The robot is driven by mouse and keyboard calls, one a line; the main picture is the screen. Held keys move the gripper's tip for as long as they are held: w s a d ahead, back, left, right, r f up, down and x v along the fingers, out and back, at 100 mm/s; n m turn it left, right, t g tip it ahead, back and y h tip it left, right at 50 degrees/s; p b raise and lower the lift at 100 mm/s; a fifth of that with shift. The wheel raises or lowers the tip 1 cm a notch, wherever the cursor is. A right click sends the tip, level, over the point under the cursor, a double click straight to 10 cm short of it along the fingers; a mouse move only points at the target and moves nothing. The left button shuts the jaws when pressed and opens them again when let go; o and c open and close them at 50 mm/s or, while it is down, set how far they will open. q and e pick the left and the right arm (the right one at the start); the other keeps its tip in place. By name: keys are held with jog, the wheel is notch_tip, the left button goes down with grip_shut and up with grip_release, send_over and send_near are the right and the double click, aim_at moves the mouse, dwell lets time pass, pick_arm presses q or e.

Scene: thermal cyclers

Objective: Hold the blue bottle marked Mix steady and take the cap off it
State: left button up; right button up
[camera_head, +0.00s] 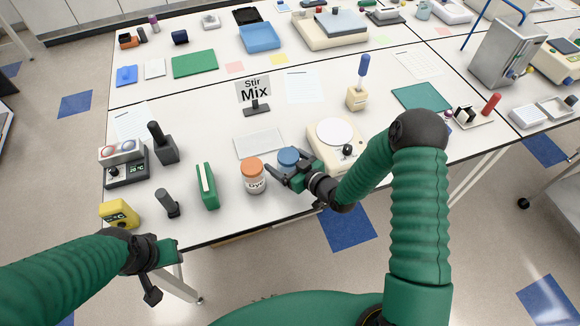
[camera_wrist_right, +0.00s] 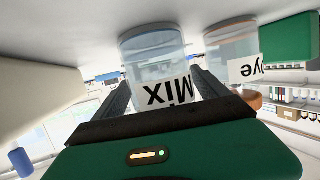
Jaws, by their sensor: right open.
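The Mix bottle is clear with a blue cap (camera_head: 288,156); the cap is on it, and most of the body is hidden by my right gripper in the head view. In the right wrist view, which is upside down, the bottle (camera_wrist_right: 153,48) stands on the table with its Mix label facing me, and its cap is hidden. My right gripper (camera_head: 283,173) is open, with one finger on each side of the bottle in the wrist view (camera_wrist_right: 160,84). I cannot tell whether they touch it. My left gripper (camera_head: 155,280) is off the table's front edge, away from the bottle.
A Dye bottle (camera_head: 254,178) with an orange cap stands close left of the Mix bottle. A white round-topped device (camera_head: 335,137) is close right. A Stir Mix sign (camera_head: 254,93) stands behind.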

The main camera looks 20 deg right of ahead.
jog(key=shift+w+a+f, duration=0.1)
jog(key=shift+w+a, duration=0.15)
jog(key=shift+a, duration=0.05)
jog(key=shift+c, duration=0.8)
jog(key=shift+s, duration=0.15)
jog(key=c, duration=0.5)
jog(key=shift+d, duration=0.2)
jog(key=c, duration=0.7)
grip_shut()
pick_arm(q)
jog(key=shift+a+f, duration=0.1)
jog(key=shift+a, duration=0.15)
pick_arm(e)
jog(key=shift+a, duration=0.1)
pick_arm(q)
jog(key=shift+w, duration=0.1)
pick_arm(e)
jog(key=shift+r, duration=0.2)
